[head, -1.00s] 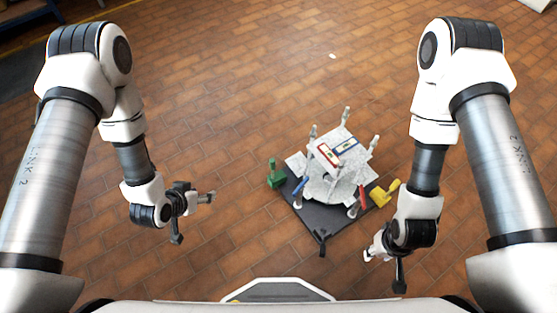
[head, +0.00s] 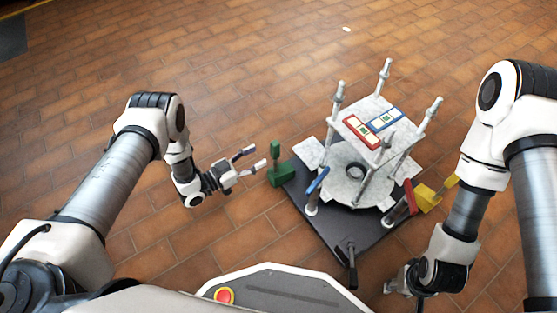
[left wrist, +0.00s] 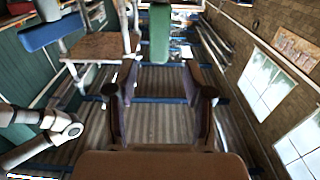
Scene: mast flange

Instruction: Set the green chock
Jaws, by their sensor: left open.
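The green chock (head: 281,176), a block with an upright post, stands at the left corner of the dark base plate (head: 335,240). My left gripper (head: 256,158) is just left of it, fingers apart and pointing at the post, with a small gap visible. In the left wrist view a green part, seemingly the chock's post (left wrist: 172,45), shows at top centre, beyond and between the open fingers of my left gripper (left wrist: 165,95). Nothing is between the fingers. My right gripper (head: 405,290) is low at the right of the plate, its fingers mostly hidden by its own wrist.
On the plate stands a grey flange (head: 355,185) with tall posts and an upper plate carrying red (head: 361,131) and blue (head: 384,119) framed labels. A blue bar (head: 317,181) and a red bar (head: 410,197) lean at its sides. A yellow chock (head: 428,196) stands right. Left floor is clear.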

